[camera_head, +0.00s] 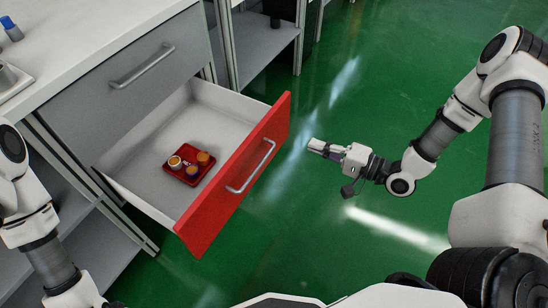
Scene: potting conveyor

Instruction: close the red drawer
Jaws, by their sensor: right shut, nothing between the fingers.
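The red drawer (225,195) stands pulled out from the grey cabinet, its red front panel and silver handle (250,166) facing to the right. Its light inside shows, with a small red tray (177,176) holding a few small round containers. My right gripper (314,146) is shut and empty, in the air to the right of the red front, apart from it. My left arm shows at the left edge, but its gripper is out of the picture.
A closed grey drawer (120,110) with a silver handle sits above the open one, under a white worktop (90,30). Open shelves stand below and behind. The green floor (400,60) to the right is clear.

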